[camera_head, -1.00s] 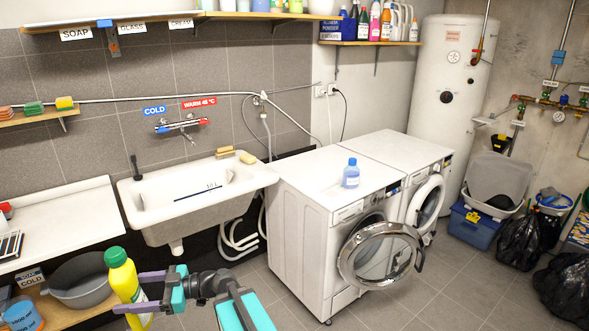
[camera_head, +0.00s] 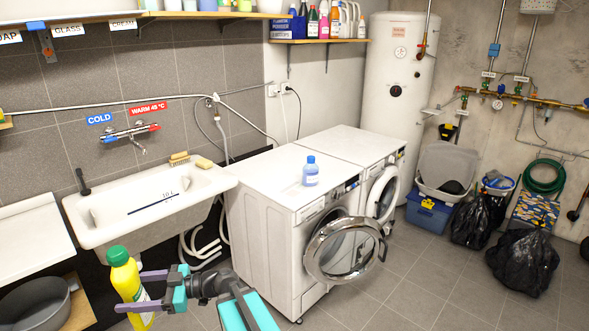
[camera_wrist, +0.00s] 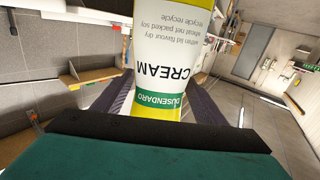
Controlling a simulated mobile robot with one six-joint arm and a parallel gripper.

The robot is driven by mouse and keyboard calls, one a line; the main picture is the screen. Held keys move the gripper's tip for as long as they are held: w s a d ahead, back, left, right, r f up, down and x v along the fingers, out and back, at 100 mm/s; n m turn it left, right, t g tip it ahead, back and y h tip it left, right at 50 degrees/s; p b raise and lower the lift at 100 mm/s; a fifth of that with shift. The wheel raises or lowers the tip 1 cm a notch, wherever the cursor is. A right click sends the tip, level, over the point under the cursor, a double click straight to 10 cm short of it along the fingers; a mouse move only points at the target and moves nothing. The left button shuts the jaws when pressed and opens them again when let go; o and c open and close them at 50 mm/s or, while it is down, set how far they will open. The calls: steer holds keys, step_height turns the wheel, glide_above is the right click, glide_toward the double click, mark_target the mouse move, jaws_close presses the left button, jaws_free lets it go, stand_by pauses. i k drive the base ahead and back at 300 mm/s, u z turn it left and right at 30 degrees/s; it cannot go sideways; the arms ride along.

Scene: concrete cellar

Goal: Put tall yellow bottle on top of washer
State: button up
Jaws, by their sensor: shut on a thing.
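The tall yellow bottle (camera_head: 126,281) with a green cap is upright in my gripper (camera_head: 146,290) at the lower left of the head view. My gripper is shut on it, with a finger on either side. In the wrist view the bottle (camera_wrist: 170,70) appears upside down, with a label reading CREAM; its cap is out of that frame. The white washer (camera_head: 270,207) with its round door open stands in the middle, well to the right of the bottle. A blue bottle (camera_head: 310,171) stands on its top near the front edge.
The white sink (camera_head: 150,203) is left of the washer. The open washer door (camera_head: 345,250) juts into the floor space. Black bags (camera_head: 524,262) lie at the right.

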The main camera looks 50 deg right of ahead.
mark_target(290, 194)
steer(key=u, duration=0.05)
steer(key=i, duration=1)
steer(key=z, duration=0.05)
